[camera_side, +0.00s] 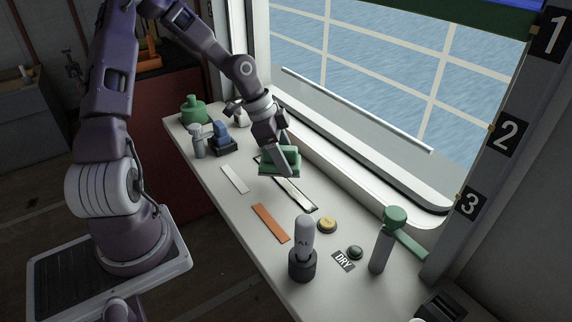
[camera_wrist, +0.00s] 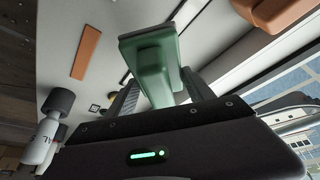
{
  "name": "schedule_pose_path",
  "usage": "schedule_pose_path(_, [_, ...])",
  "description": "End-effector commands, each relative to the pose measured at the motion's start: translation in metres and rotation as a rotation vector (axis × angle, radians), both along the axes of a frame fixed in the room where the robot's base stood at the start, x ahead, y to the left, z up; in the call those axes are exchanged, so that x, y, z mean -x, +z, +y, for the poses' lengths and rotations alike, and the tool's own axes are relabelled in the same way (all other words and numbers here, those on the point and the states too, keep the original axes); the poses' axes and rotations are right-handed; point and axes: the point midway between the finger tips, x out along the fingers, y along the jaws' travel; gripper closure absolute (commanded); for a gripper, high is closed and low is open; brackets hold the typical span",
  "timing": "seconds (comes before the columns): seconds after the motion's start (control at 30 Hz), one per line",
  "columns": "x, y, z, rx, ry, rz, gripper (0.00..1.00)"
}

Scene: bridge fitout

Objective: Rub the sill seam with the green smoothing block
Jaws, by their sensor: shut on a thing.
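The green smoothing block (camera_side: 270,168) is between the fingers of my gripper (camera_side: 284,165). In the wrist view the block (camera_wrist: 153,65) sits between the two dark fingers (camera_wrist: 160,95), its flat, wider face pointing away from the palm. The sill seam (camera_side: 295,196) is a pale bead in a dark-edged strip on the white sill. The block is over or close to the seam's far-left end and hides part of it. I cannot tell whether the block touches the seam.
An orange strip (camera_side: 270,222) and a white strip (camera_side: 234,179) lie left of the seam. A yellow disc (camera_side: 326,225), green-topped tool (camera_side: 386,240), spray bottle (camera_side: 198,141) and green jug (camera_side: 194,110) stand around. The window frame borders the right.

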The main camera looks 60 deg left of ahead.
Motion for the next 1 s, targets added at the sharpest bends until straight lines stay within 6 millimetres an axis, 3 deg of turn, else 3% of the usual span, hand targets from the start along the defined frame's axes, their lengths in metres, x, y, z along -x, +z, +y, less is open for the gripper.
schedule_pose_path(0.4, [0.0,0.032,0.0,0.001,0.001,-0.001,0.71])
schedule_pose_path(0.9, [0.0,0.032,0.0,0.001,0.0,-0.002,0.71])
schedule_pose_path(1.0, [-0.008,0.033,0.003,0.003,-0.001,-0.003,0.71])
